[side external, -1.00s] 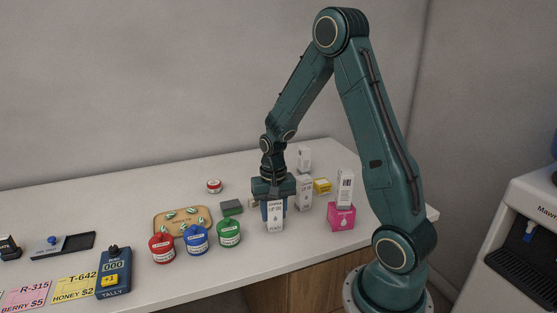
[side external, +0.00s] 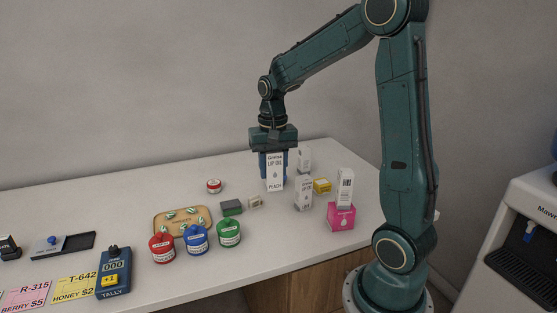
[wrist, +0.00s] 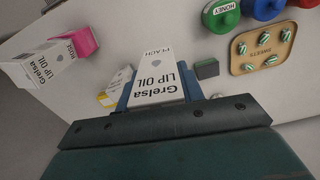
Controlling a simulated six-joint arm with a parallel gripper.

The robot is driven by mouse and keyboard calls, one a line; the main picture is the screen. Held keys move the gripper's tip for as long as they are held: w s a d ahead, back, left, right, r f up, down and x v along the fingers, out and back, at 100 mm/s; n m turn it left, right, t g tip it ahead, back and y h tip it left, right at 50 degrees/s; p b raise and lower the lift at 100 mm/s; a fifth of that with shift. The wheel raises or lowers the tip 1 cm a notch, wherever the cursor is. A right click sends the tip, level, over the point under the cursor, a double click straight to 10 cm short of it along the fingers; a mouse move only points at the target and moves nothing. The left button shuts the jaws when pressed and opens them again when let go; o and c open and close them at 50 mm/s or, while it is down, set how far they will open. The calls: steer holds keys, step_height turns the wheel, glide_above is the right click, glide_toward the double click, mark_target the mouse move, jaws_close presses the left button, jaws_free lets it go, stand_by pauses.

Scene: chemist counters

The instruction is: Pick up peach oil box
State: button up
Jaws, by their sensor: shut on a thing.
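The peach oil box is a tall white carton marked "Lip Oil" and "Peach" (side external: 275,172). It hangs upright between the fingers of my gripper (side external: 273,168), raised above the counter. In the wrist view the same box (wrist: 158,84) fills the space between the blue fingers, its print upside down. My gripper is shut on it.
Red (side external: 162,247), blue (side external: 196,238) and green jars (side external: 229,232) stand before a sweets tray (side external: 157,228).

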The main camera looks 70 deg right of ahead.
step_height(320, 180, up, 6)
steer(key=shift+r, duration=0.25)
stand_by(0.6)
